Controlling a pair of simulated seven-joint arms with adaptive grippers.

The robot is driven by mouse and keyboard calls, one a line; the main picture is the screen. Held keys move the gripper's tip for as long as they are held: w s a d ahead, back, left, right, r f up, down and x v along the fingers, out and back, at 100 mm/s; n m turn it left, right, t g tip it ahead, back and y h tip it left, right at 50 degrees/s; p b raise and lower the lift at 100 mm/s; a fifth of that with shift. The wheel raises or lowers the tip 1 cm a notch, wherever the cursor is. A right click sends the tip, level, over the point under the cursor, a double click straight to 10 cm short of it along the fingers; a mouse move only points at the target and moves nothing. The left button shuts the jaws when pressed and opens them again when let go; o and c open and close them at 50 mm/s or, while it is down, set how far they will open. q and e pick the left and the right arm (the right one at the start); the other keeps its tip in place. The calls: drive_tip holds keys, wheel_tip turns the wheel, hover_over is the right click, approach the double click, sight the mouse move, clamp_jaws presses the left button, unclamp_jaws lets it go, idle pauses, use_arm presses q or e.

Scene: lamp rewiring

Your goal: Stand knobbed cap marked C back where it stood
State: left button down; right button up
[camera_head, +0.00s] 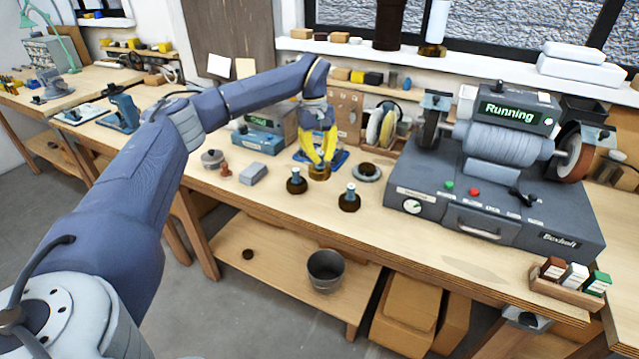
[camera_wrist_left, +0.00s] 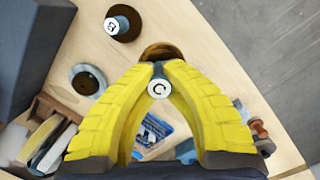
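My left gripper (camera_head: 322,163) has yellow fingers pointing down over the middle of the bench. In the left wrist view its fingertips (camera_wrist_left: 158,78) are closed around the knob of the cap marked C (camera_wrist_left: 159,89). The cap's brown round base (camera_head: 319,174) shows just below the fingertips, low over the bench top; I cannot tell whether it touches. Two similar dark knobbed caps stand upright nearby, one to the left (camera_head: 296,182) and one to the right (camera_head: 350,198). The left wrist view shows a B on one cap (camera_wrist_left: 122,24). My right gripper is not in view.
A grey ring-shaped part (camera_head: 367,172) lies right of the gripper. A large grinder (camera_head: 495,190) fills the right of the bench. A grey block (camera_head: 253,173) and a lidded tin (camera_head: 213,159) are to the left.

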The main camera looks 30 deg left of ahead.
use_arm(q)
drive_tip(key=shift+f, duration=4.75)
drive_tip(key=shift+f, duration=0.15)
drive_tip(key=c, duration=1.5)
unclamp_jaws()
drive_tip(key=shift+c, duration=0.2)
drive_tip(key=r, duration=0.4)
drive_tip(key=a+r, duration=0.1)
drive_tip(key=r, duration=0.7)
drive_tip(key=shift+w+a+r, duration=0.1)
drive_tip(key=shift+w+a, duration=0.25)
